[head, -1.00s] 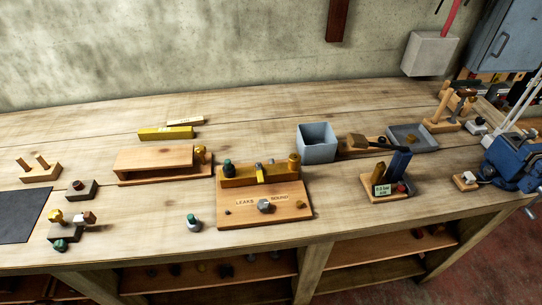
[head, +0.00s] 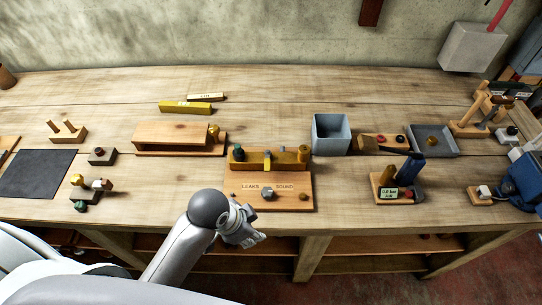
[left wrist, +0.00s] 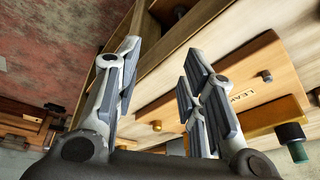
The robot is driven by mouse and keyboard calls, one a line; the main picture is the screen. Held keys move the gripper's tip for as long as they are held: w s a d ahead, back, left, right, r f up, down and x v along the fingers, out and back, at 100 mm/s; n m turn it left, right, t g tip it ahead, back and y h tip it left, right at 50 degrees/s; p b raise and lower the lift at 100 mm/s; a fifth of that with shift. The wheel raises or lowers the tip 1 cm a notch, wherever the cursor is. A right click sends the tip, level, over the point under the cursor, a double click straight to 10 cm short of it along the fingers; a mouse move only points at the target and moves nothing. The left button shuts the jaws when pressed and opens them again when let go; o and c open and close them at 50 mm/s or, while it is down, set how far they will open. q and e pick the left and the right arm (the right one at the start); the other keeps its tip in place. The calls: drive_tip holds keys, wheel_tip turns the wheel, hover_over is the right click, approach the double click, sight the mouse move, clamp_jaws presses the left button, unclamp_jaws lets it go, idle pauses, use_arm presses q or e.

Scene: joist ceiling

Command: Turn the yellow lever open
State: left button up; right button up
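The test board (head: 294,203), lettered LEAKS and SOUND, lies near the bench's front edge and carries a yellow-brown block (head: 290,160) along its back. A small yellow lever (head: 267,160) sits at the block's middle. A grey knob (head: 267,193) stands between the two words. My left gripper (head: 248,236) is in front of and below the board, apart from it. In the left wrist view its fingers (left wrist: 167,88) are spread with nothing between them. There the board (left wrist: 255,70) and block (left wrist: 262,118) show at the right; I cannot make out the lever. My right gripper is out of view.
A wooden tunnel-shaped box (head: 172,135) stands left of the board, and a grey-blue bin (head: 331,134) behind it to the right. A holder with a small display (head: 391,194) stands to the right. The bench front edge (head: 350,229) is close to my arm.

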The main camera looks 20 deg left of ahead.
sight(268, 164)
use_arm(q)
drive_tip(key=w+d+m, duration=0.1)
drive_tip(key=m, duration=0.1)
drive_tip(key=w+d+r+m, duration=0.1)
drive_tip(key=w+m, duration=0.1)
drive_tip(key=w+r+m, duration=0.1)
drive_tip(key=w+m, duration=0.1)
drive_tip(key=shift+w+d+r+m+g+h, duration=0.1)
drive_tip(key=shift+w+d+m+g+h, duration=0.05)
drive_tip(key=shift+d+m+g+h, duration=0.2)
drive_tip(key=w+r+m, duration=0.1)
drive_tip(key=w+m, duration=0.1)
drive_tip(key=w+r+m, duration=0.1)
drive_tip(key=w+m, duration=0.1)
drive_tip(key=m, duration=0.1)
drive_tip(key=w+d+r+m+g, duration=0.1)
drive_tip(key=w+m, duration=0.1)
drive_tip(key=shift+w+r+m, duration=0.1)
drive_tip(key=shift+r+m, duration=0.15)
drive_tip(key=shift+r, duration=0.1)
drive_tip(key=w+a+r+m+g+y, duration=0.1)
drive_tip(key=w+a+r+m, duration=0.15)
drive_tip(key=r+m, duration=0.25)
drive_tip(key=w+a+r+m+y, duration=0.2)
drive_tip(key=w+r+m, duration=0.2)
drive_tip(key=f+p, duration=0.3)
drive_tip(key=f, duration=0.7)
drive_tip(key=shift+w+f, duration=0.15)
drive_tip(key=shift+w, duration=0.05)
clamp_jaws()
